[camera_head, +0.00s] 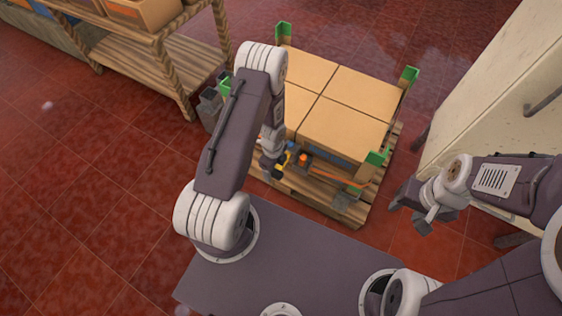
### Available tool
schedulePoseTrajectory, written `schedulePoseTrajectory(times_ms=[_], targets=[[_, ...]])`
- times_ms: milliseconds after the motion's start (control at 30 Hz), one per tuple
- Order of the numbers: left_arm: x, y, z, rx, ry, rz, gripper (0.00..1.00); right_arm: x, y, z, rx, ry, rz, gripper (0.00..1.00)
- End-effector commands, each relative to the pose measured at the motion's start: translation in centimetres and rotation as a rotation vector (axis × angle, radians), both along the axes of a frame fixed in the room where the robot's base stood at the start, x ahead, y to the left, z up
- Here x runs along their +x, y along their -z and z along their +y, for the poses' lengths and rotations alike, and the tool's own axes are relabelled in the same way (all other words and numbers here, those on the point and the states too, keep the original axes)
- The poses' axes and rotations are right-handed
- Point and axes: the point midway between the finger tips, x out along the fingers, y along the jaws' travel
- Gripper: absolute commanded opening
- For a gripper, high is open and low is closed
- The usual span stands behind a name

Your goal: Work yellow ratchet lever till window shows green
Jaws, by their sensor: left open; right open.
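A small yellow piece (281,160), which looks like the ratchet lever, shows at the front of the strapped carton stack (340,115). It is tiny and partly hidden by my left gripper. Small blue and orange parts (304,158) sit just to its right. The window and its colour cannot be made out. My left gripper (275,170) is open, pointing down at the yellow piece; I cannot tell whether it touches. My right gripper (413,214) is open and empty, off to the right of the pallet (310,200).
Green corner guards (377,157) stand at the stack's corners, and an orange strap (338,175) runs along its front. A wooden shelf (150,75) with boxes is at upper left. A pale cabinet (490,90) stands close on the right. Red tiled floor (90,210) at left is clear.

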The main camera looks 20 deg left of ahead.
Motion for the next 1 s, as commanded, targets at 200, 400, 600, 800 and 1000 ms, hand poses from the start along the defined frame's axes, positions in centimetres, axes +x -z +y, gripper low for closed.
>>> schedulePoseTrajectory(times_ms=[200,400,600,800,1000], targets=[[0.0,-3.5,0.0,0.0,0.0,0.0,0.73,0.0,-3.5,0.0,0.0,0.0,0.0,0.45],[0.0,-5.9,0.0,0.0,-0.002,0.0,0.73,0.0,-6.0,0.0,0.0,0.0,0.0,0.45],[0.0,-7.2,0.0,0.0,-0.001,0.0,0.73,0.0,-7.3,0.0,0.0,0.0,0.0,0.45],[0.0,-7.0,0.0,0.0,-0.001,0.0,0.73,0.0,-7.0,0.0,0.0,0.0,0.0,0.45],[0.0,-7.0,0.0,0.0,-0.001,0.0,0.73,0.0,-7.0,0.0,0.0,0.0,0.0,0.45]])
